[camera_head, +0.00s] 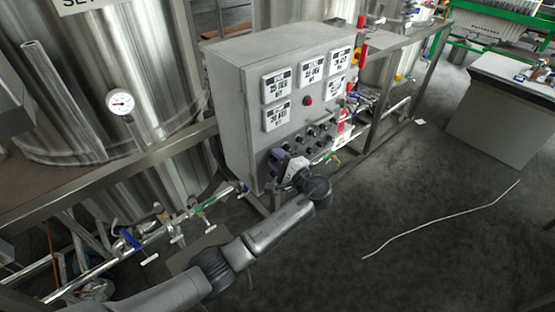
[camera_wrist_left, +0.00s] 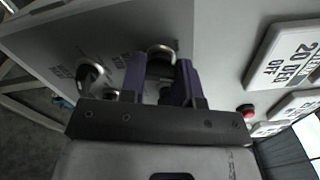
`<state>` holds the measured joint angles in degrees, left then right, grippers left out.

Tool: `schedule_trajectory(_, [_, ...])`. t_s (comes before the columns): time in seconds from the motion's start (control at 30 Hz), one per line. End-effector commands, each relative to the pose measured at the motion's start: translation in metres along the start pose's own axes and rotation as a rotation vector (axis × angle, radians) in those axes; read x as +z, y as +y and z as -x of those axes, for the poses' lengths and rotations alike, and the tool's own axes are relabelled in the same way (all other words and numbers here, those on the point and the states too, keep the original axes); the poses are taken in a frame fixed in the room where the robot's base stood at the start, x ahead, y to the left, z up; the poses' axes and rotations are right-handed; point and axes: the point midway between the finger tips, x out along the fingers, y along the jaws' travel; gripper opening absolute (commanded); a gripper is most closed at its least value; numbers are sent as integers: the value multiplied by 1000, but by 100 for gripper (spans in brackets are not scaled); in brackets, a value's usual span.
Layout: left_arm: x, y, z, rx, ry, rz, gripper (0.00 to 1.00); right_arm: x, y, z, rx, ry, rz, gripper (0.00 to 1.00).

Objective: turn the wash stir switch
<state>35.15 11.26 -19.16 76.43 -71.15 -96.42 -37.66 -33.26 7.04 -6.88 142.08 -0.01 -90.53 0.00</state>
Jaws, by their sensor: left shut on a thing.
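A grey control box (camera_head: 232,112) carries several black rotary switches (camera_head: 311,133) in rows low on its front; their labels are too small to read. My left gripper (camera_head: 277,155) is at the lower left of this panel. In the left wrist view, its two purple fingers (camera_wrist_left: 161,82) are shut on a dark switch knob with a pale metal ring (camera_wrist_left: 160,50). The knob is partly hidden between the fingers, and I cannot read its label. Another black switch (camera_wrist_left: 88,73) stands to the left of the fingers. My right gripper is in neither view.
White temperature displays (camera_head: 312,67) and a red button (camera_head: 307,100) sit above the switches. A steel tank with a dial gauge (camera_head: 120,102) stands at left. Pipes with valves (camera_head: 205,204) run below. The floor at right is open, with a thin white hose (camera_head: 440,219).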

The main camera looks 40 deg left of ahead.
Motion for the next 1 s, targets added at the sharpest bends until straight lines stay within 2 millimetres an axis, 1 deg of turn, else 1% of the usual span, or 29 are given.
schedule_trajectory(0.27, [-1,2,1,1,1,260,6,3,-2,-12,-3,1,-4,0])
schedule_trajectory(0.6, [-1,3,1,0,1,570,6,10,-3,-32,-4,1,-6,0])
schedule_trajectory(0.8, [-1,2,1,0,1,715,6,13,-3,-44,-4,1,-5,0])
schedule_trajectory(1.0, [-1,1,1,1,2,817,6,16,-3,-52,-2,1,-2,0])
